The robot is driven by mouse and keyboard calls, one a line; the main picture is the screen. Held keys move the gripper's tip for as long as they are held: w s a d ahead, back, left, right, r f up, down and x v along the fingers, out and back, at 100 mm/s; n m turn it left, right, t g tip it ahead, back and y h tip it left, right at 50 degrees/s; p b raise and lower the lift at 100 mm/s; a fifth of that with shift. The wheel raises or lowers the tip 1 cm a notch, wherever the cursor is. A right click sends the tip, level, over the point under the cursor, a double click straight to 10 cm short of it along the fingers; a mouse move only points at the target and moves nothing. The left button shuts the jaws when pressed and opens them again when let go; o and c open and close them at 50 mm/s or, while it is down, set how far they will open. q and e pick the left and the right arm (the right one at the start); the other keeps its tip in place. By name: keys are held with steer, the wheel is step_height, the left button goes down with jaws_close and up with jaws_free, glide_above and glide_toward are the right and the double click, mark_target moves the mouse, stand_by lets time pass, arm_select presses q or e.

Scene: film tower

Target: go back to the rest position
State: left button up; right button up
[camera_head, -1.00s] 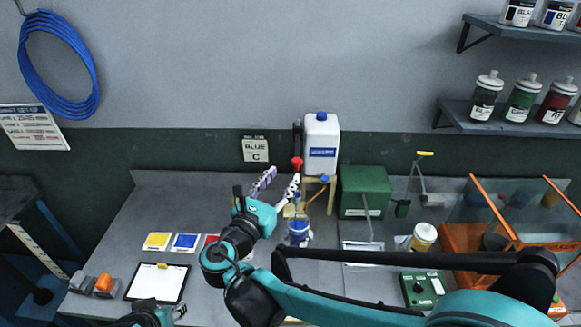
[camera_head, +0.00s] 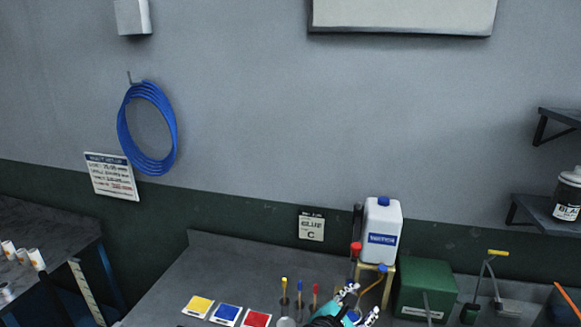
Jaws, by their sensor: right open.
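My right gripper (camera_head: 359,304) shows at the bottom edge, right of the middle, with its two pale fingertips spread apart. Nothing shows between them. It is over the grey worktop (camera_head: 250,262), in front of the white jug (camera_head: 382,234) with a blue cap. Most of my right arm is below the picture. My left gripper is not in the picture.
Yellow, blue and red cards (camera_head: 227,314) lie left of my right gripper, with thin coloured-tipped sticks (camera_head: 299,290) beside it. A green box (camera_head: 427,288) stands to the right. A shelf (camera_head: 545,213) juts from the wall. Blue hose (camera_head: 147,128) hangs at left.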

steer(key=s+d+f+m+g+y+b, duration=0.3)
steer(key=s+d+f+m+y, duration=0.15)
steer(key=s+f+m, duration=0.4)
steer(key=s+a+f+m+y+b, duration=0.2)
steer(key=s+f+m+y, duration=0.3)
steer(key=m, duration=0.9)
step_height(320, 180, down, 3)
steer(key=shift+s+a+f+g, duration=0.15)
steer(key=shift+a+g, duration=0.15)
steer(key=shift+a, duration=0.35)
